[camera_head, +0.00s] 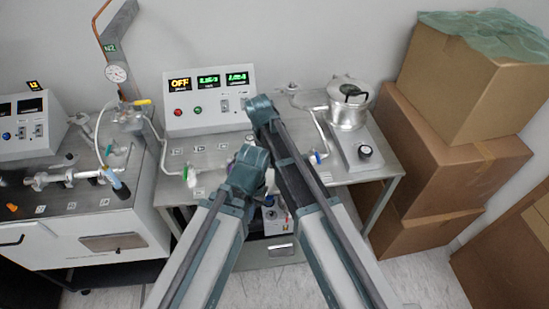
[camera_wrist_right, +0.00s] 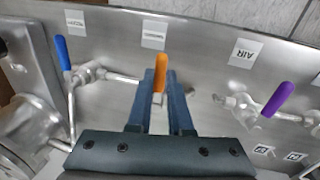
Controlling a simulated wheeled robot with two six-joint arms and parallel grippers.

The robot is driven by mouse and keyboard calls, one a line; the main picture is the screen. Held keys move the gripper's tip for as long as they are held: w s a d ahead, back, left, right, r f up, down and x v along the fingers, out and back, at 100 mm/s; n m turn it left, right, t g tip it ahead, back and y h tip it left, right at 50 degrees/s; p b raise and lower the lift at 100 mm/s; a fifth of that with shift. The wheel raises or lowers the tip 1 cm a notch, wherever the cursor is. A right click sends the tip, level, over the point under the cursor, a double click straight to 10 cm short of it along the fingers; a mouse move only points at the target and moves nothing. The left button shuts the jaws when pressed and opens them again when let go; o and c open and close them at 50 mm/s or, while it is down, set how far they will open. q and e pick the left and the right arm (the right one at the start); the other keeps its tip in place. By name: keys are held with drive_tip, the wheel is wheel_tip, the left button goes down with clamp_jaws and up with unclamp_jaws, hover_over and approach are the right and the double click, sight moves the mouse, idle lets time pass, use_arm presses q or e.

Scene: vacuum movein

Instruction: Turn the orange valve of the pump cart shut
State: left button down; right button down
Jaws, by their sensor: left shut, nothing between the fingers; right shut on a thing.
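The orange valve handle (camera_wrist_right: 160,72) stands between the two fingers of my right gripper (camera_wrist_right: 161,80) in the right wrist view. The gripper is shut on it. The handle points up in that view, roughly across the thin pipe that comes from the left; the valve body is hidden by the gripper. In the head view my arms cover this spot on the pump cart (camera_head: 213,157), so neither the orange valve nor my right gripper shows clearly. My left gripper (camera_head: 249,164) is over the middle of the cart, shut and empty.
A blue-handled valve (camera_wrist_right: 62,52) is left of the orange one and a purple-handled valve (camera_wrist_right: 278,99) is right, by the AIR label. The cart bears a display box (camera_head: 210,99) and a metal pot (camera_head: 348,105). Cardboard boxes (camera_head: 440,170) stand right, another cart (camera_head: 75,225) left.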

use_arm(q)
drive_tip(key=shift+a, duration=0.15)
use_arm(e)
drive_tip(key=shift+a+m, duration=0.2)
drive_tip(key=shift+m, duration=0.1)
drive_tip(key=c, duration=0.8)
unclamp_jaws()
drive_tip(key=shift+c, duration=0.2)
use_arm(q)
drive_tip(key=shift+r, duration=0.1)
use_arm(e)
drive_tip(key=shift+r, duration=0.1)
